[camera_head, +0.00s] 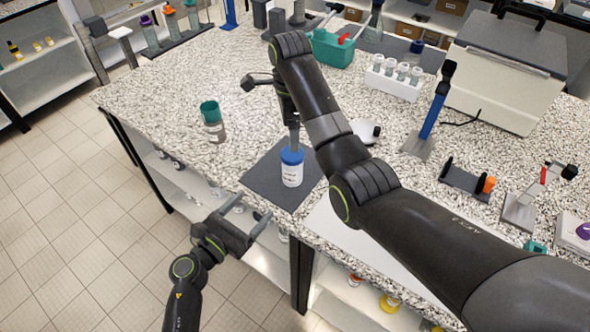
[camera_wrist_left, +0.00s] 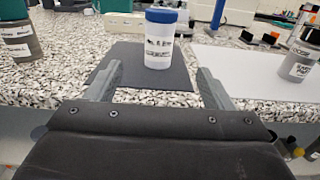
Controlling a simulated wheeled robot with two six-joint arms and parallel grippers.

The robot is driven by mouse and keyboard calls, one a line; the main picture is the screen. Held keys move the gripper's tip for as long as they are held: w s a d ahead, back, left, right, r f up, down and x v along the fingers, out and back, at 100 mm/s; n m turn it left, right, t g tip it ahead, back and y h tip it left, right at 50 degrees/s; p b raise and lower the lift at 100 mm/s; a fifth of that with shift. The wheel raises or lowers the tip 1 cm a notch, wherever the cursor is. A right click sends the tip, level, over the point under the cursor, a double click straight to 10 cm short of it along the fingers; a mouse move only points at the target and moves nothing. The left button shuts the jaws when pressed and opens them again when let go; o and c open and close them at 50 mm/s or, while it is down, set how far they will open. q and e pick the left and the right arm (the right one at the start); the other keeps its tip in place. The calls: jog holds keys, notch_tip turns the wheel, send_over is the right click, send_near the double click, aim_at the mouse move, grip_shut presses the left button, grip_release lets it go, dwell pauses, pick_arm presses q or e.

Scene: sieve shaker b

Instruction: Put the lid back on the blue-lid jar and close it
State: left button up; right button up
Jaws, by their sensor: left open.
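The blue-lid jar (camera_head: 292,175), white-labelled, stands upright on a dark mat (camera_head: 262,181) near the table's front edge. Its blue lid (camera_head: 291,156) sits on its top and appears level. In the left wrist view the jar (camera_wrist_left: 159,48) is ahead, with the lid (camera_wrist_left: 161,16) on its top. My right gripper (camera_head: 292,146) points down from above, its tip at the lid; its jaw gap is hidden. My left gripper (camera_head: 254,212) is open and empty, in front of the table edge and short of the jar. Its two fingers (camera_wrist_left: 158,84) show apart in the wrist view.
A teal-lid jar (camera_head: 213,128) stands left of the mat. A grey jar (camera_wrist_left: 299,62) stands right on a white sheet (camera_wrist_left: 225,62). Further back are a teal box (camera_head: 333,50), a vial rack (camera_head: 393,80) and a large grey machine (camera_head: 505,75).

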aim_at(286, 170)
pick_arm(q)
jog(key=shift+w, duration=0.1)
pick_arm(e)
jog(key=shift+w+f, duration=0.1)
jog(key=shift+d, duration=0.1)
pick_arm(q)
jog(key=x, duration=1.7)
jog(key=shift+w+d, duration=0.2)
